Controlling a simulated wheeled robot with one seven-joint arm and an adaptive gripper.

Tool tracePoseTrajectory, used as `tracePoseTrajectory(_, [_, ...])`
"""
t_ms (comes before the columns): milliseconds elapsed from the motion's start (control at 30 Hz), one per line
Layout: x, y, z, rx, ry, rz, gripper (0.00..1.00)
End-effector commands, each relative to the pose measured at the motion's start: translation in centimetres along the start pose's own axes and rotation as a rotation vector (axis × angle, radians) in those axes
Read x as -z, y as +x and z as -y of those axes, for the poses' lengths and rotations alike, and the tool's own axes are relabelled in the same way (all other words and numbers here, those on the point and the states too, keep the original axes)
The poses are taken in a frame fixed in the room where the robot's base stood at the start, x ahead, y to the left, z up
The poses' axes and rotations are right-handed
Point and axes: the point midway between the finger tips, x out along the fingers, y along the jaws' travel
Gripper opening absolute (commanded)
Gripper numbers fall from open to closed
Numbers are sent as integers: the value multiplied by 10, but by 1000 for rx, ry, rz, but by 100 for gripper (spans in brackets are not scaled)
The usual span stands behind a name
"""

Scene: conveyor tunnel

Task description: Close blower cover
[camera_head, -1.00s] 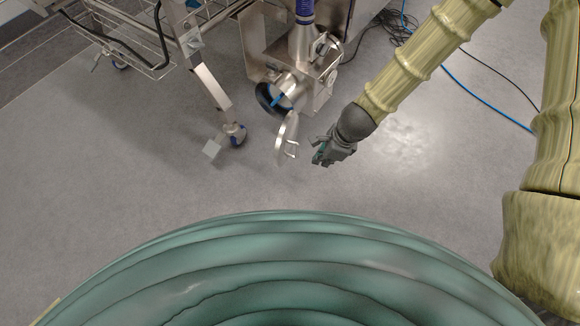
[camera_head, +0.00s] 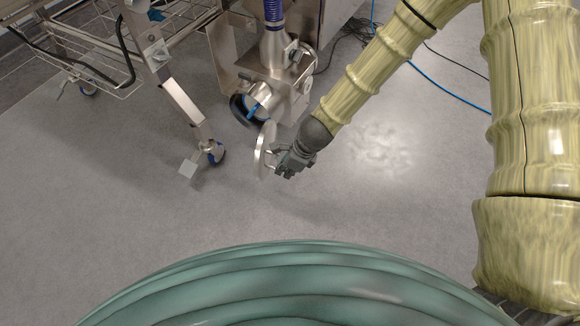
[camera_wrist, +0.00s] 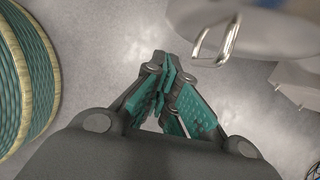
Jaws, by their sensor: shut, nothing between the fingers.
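The blower cover (camera_head: 262,150) is a round metal disc standing open in front of the blower (camera_head: 272,92), seen nearly edge-on in the head view. The blower's round opening (camera_head: 247,108) has a dark rim and a blue part inside it. My gripper (camera_head: 280,173) is shut and empty, just right of the cover. In the wrist view the cover (camera_wrist: 270,35) fills the upper right, with its bent metal handle (camera_wrist: 218,44) beside the fingers. My gripper (camera_wrist: 165,75) shows its teal finger pads together. The handle is outside the fingers; whether they touch it I cannot tell.
A wheeled metal rack (camera_head: 165,75) stands left of the blower, its caster leg (camera_head: 210,150) near the cover. A blue hose (camera_head: 450,80) and dark cables lie on the floor behind my arm. The floor in front is clear.

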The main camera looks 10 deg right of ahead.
Motion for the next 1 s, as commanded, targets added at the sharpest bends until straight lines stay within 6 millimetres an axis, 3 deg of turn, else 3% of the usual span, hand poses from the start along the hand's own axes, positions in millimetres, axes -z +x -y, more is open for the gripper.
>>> tracePoseTrajectory(67, [2,18,-1,-2,0,-1,0])
tracePoseTrajectory(200, [-15,19,0,2,-5,-1,0])
tracePoseTrajectory(500, [-34,26,0,0,-3,-1,0])
tracePoseTrajectory(1000, [-37,25,0,1,1,0,0])
